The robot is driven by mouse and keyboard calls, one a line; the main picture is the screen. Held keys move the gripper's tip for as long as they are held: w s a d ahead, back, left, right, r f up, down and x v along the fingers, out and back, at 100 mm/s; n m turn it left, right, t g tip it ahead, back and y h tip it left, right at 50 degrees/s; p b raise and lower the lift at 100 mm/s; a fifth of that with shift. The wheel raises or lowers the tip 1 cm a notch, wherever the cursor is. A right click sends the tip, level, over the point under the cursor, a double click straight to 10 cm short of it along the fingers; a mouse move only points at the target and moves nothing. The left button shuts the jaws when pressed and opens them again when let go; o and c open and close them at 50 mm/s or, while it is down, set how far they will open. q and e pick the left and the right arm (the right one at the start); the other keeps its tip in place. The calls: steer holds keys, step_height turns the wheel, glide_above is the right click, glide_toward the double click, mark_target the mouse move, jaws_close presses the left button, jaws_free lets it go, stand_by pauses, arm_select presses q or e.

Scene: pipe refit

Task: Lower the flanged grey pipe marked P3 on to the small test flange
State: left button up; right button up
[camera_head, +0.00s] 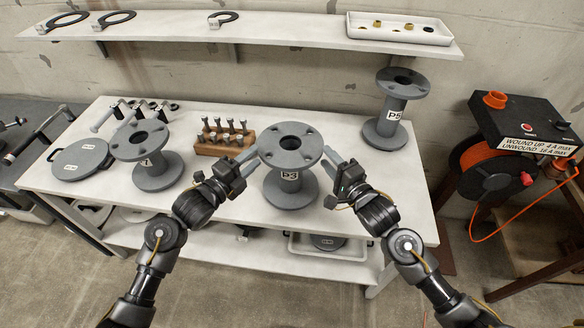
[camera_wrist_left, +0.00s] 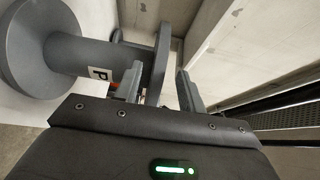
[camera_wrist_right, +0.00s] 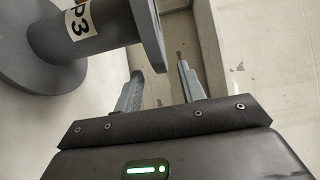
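The flanged grey pipe marked P3 (camera_head: 289,176) stands upright on the white bench, at its front middle. It also shows in the left wrist view (camera_wrist_left: 80,55) and the right wrist view (camera_wrist_right: 58,40). My left gripper (camera_head: 249,158) is at the left side of its top flange. In the left wrist view its fingers (camera_wrist_left: 158,88) are apart, with the flange rim between their tips. My right gripper (camera_head: 334,160) is at the right side. Its fingers (camera_wrist_right: 160,85) are apart, close to the rim, with no clear contact. I cannot make out the small test flange.
A pipe marked P5 (camera_head: 388,112) stands at the back right, another flanged pipe (camera_head: 152,172) at the left. A wooden block (camera_head: 222,147) with bolts is behind P3. A labelled grey disc (camera_head: 80,159) lies far left. A cable reel (camera_head: 490,165) stands right. Bench space right of P3 looks clear.

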mark_target(260, 151)
arm_select(q)
steer(key=x, duration=0.7)
arm_select(e)
steer(key=x, duration=0.7)
arm_select(q)
jaws_close()
arm_select(e)
jaws_close()
arm_select(q)
steer(key=shift+a, duration=0.1)
arm_select(e)
steer(key=shift+d+f, duration=0.1)
